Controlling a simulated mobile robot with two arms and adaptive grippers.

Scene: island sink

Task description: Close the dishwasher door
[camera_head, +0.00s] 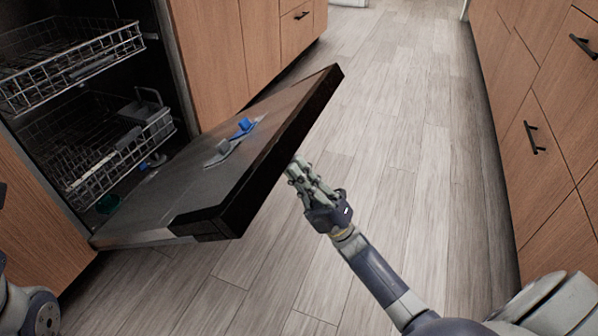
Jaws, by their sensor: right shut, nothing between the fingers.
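The dishwasher door (185,197) is hinged down and open, tilted with its far edge raised above the floor. My right gripper (296,172) is shut and empty. Its fingertips are at the door's dark outer edge, close to the outside face; I cannot tell whether they touch it. The dishwasher's upper rack (70,62) and lower rack (110,150) are inside the opening at the left. Part of my left arm shows at the lower left edge, but its gripper is out of view.
Wooden cabinets (222,50) stand beside the dishwasher. Drawers with dark handles (534,138) line the right side. The wood-plank floor (400,120) between them is clear. A small blue and grey detergent part (240,128) sits on the door's inner face.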

